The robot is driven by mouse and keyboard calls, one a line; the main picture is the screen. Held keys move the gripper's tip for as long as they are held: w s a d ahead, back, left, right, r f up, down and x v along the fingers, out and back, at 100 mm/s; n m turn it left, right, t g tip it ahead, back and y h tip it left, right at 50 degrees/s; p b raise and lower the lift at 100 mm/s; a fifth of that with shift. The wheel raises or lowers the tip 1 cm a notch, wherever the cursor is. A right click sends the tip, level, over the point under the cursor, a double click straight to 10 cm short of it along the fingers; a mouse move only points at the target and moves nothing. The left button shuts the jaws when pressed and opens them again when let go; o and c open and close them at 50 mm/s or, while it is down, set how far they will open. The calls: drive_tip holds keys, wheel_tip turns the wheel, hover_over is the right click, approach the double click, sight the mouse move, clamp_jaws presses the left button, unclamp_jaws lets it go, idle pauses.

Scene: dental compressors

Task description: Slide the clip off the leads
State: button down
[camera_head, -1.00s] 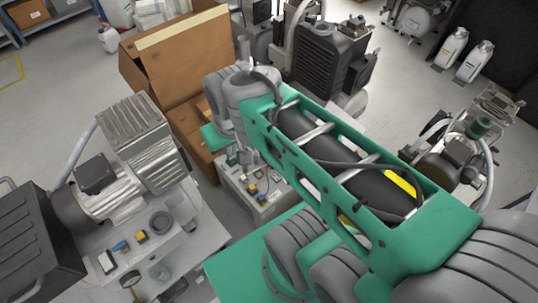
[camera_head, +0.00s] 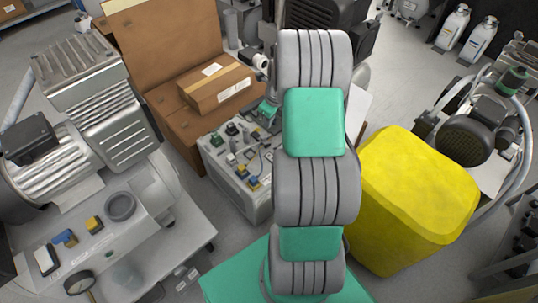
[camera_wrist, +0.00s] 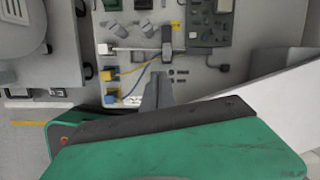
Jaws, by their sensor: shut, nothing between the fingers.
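A grey control panel (camera_head: 225,180) on a box carries the leads, which look tiny in the head view. In the wrist view the panel (camera_wrist: 205,82) fills the upper middle. A yellow lead (camera_wrist: 132,71) and a blue lead (camera_wrist: 135,86) curve from connectors at the panel's left up toward a dark upright part (camera_wrist: 167,42). I cannot tell for sure which part is the clip. My gripper (camera_wrist: 158,78) is shut and empty, pointing at the panel just below the leads. Its gap to the panel is unclear. In the head view my arm hides part of the panel's right side.
A cardboard carton (camera_head: 215,88) rests on the large open box (camera_head: 160,45) behind the panel. A yellow container (camera_head: 415,200) stands right of my arm. A compressor (camera_head: 75,140) on a bench is at left, another (camera_head: 470,130) at right. A white slanted surface (camera_wrist: 270,105) is right of my gripper.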

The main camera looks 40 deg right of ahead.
wheel_tip(320, 180, down, 4)
drive_tip(key=d+m, duration=0.2)
drive_tip(key=b, duration=0.4)
approach(267, 142)
drive_tip(key=x, duration=0.6)
drive_tip(key=shift+s, duration=0.15)
